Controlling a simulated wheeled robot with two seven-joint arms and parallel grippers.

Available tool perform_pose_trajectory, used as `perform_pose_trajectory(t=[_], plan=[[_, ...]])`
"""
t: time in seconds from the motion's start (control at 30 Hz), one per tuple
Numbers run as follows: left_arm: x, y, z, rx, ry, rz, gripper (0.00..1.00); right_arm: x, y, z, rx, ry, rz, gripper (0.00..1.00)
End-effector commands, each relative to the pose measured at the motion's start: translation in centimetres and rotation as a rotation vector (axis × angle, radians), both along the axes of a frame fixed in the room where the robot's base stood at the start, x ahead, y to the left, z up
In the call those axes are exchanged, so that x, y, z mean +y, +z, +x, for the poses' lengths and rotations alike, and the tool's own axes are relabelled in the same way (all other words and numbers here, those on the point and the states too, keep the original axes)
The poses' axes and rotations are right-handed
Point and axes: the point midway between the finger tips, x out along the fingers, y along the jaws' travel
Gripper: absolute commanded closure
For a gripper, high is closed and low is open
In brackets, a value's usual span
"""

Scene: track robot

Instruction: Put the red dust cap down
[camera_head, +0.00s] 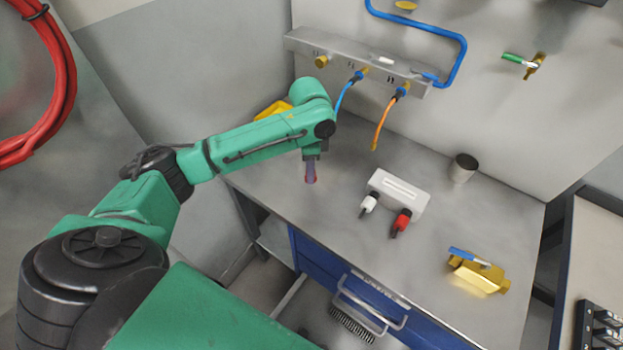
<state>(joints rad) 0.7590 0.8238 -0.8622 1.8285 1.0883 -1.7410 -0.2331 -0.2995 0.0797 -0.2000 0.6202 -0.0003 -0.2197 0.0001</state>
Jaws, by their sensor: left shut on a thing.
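My left gripper (311,172) is at the end of the green arm that comes in from the left. It points down over the left part of the grey bench top (335,211). My right gripper is not in view.
A white block (400,190) with a white and a red connector stands mid-bench. A grey cup (462,168) is behind it, and a gold holder (478,274) lies at right. Blue and orange cables (382,125) hang from the wall panel. The bench's front left is clear.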

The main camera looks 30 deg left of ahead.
Motion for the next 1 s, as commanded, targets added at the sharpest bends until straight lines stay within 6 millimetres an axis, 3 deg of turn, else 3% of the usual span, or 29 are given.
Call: perform_pose_trajectory(t=[0.23,0.53,0.57,0.6,0.63,1.0], plan=[[-0.1,-4.2,-0.1,0.002,-0.002,0.000,1.00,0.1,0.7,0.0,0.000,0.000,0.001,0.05],[0.0,-4.7,-0.1,0.001,-0.001,0.001,1.00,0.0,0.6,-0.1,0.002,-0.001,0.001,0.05],[0.0,-4.7,-0.1,0.001,-0.001,0.001,0.62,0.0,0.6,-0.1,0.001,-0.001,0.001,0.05],[0.0,-4.7,-0.1,0.001,-0.001,0.001,0.47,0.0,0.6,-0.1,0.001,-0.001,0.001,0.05],[0.0,-4.7,-0.1,0.001,-0.001,0.001,0.40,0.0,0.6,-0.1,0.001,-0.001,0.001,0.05],[-0.1,-4.1,0.0,-0.002,-0.002,-0.001,0.40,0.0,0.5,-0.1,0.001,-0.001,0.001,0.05]])
